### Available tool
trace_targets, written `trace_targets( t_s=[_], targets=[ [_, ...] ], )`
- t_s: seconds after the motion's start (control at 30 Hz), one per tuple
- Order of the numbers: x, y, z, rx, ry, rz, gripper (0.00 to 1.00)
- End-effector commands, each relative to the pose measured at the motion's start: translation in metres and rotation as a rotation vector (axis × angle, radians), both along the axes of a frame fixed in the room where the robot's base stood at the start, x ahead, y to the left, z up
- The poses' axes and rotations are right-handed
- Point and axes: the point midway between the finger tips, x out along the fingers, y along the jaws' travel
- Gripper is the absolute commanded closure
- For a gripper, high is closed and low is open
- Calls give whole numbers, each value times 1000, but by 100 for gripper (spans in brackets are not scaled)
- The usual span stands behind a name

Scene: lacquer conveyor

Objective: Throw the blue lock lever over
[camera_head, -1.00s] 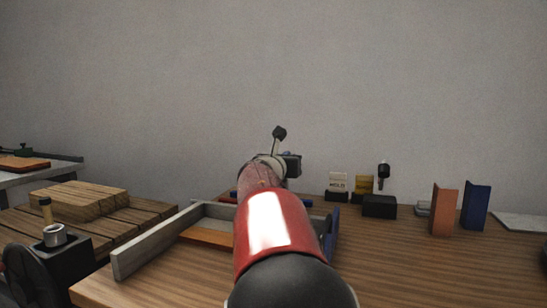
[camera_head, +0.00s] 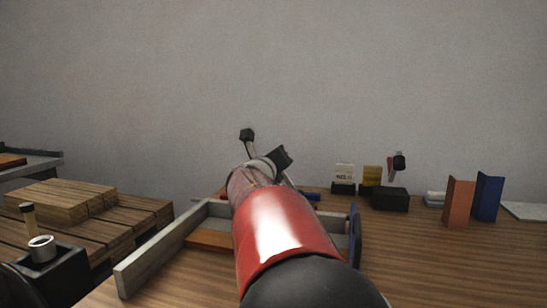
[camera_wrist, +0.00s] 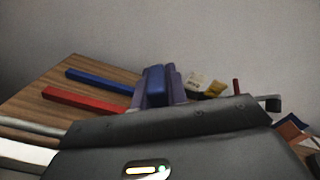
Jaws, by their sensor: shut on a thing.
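In the wrist view my gripper (camera_wrist: 156,90) has its two purplish fingers closed around a blue upright piece (camera_wrist: 155,84), which looks like the blue lock lever. Only its upper part shows between the fingers; its base is hidden behind my gripper's dark body. In the head view my red and black arm stretches over the table, and it hides the fingers and the held lever.
Blue (camera_wrist: 98,80) and red (camera_wrist: 85,102) bars lie on the wooden table (camera_head: 420,260). A grey-walled tray (camera_head: 160,258) lies under my arm. Orange (camera_head: 458,203) and blue (camera_head: 488,197) upright pieces stand right. A black-knobbed red lever (camera_head: 391,170) stands at back.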

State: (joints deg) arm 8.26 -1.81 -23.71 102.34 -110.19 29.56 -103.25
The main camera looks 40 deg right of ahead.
Motion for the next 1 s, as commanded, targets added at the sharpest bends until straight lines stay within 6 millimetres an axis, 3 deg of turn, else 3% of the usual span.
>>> trace_targets(
  t_s=[0.4, 0.43, 0.6, 0.87, 1.0],
  targets=[
    [1, 1, -2, -5, 13, 3, 100],
    [1, 1, -2, -5, 13, 3, 83],
    [1, 0, -2, -5, 11, 2, 64],
    [0, 1, -1, -5, 9, 1, 64],
    [-7, 12, -1, -3, 6, 2, 64]
  ],
)
